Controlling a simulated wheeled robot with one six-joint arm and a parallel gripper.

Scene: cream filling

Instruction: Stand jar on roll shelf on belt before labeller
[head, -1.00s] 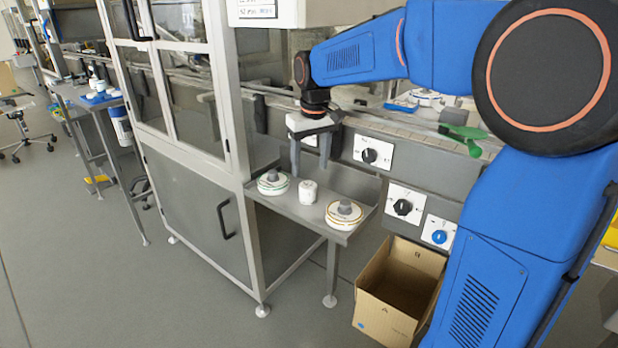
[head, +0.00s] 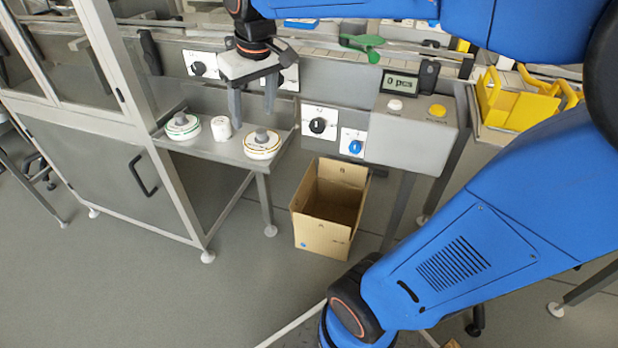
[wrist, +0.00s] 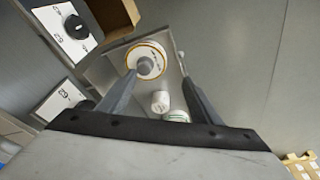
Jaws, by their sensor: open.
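The jar (head: 221,128), a small white cylinder, stands upright on the grey roll shelf (head: 205,150) between two label rolls. It also shows in the wrist view (wrist: 160,101), below the line between my fingertips. My gripper (head: 252,115) is open and empty, fingers pointing down, apart from the jar and above it. In the head view it is up and right of the jar, over the orange-rimmed roll (head: 262,144). The belt (head: 315,44) runs behind, above the panel with knobs, partly hidden by my arm. I cannot make out the labeller for certain.
A green-rimmed roll (head: 183,126) sits left of the jar. A glazed cabinet (head: 130,150) borders the shelf on the left. An open cardboard box (head: 328,210) stands on the floor. A green handle (head: 362,44) lies by the belt; yellow bins (head: 520,98) are at right.

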